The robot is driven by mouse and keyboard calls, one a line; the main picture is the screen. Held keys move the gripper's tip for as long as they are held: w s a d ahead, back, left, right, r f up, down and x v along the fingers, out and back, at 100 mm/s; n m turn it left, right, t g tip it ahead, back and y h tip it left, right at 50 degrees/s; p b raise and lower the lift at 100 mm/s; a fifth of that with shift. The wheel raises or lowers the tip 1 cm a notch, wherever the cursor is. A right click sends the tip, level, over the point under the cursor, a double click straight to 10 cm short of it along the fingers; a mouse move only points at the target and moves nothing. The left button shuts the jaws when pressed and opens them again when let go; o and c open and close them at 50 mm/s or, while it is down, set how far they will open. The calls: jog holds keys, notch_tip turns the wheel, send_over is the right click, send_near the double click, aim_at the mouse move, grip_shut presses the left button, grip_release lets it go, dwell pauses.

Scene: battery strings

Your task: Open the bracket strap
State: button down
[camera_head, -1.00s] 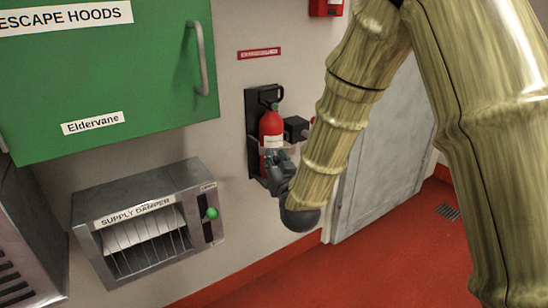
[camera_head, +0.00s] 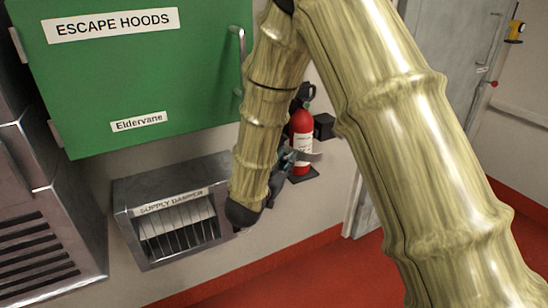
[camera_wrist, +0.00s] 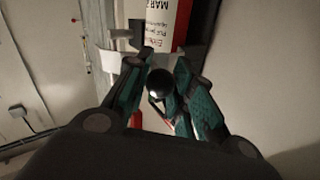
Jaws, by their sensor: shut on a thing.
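The red fire extinguisher (camera_head: 301,128) with a white label stands upright against the wall in its dark bracket (camera_head: 303,174). The grey bracket strap (camera_head: 306,156) stands out in front of the extinguisher's lower part, reaching right from my gripper (camera_head: 284,166), which is partly hidden by my arm. In the wrist view, my gripper (camera_wrist: 160,76) has its teal fingers closed around a dark round knob (camera_wrist: 159,84), apparently on the strap. The extinguisher's label (camera_wrist: 165,22) shows beyond the fingertips. The strap's hinge side cannot be made out.
The green escape hoods cabinet (camera_head: 130,80) and the supply damper box (camera_head: 128,209) are on the wall to the left. A black box (camera_head: 324,126) sits right of the extinguisher. A grey door (camera_head: 367,205) is farther right. Red floor (camera_head: 310,280) lies open below.

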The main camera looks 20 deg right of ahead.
jog(key=shift+w+a+r+m+g+h, duration=0.1)
jog(key=shift+w+a+m+g+h, duration=0.1)
jog(key=shift+m+g+h, duration=0.25)
jog(key=shift+a, duration=0.1)
jog(key=c, duration=1.2)
grip_release()
notch_tip(320, 180, up, 10)
jog(key=shift+f, duration=0.1)
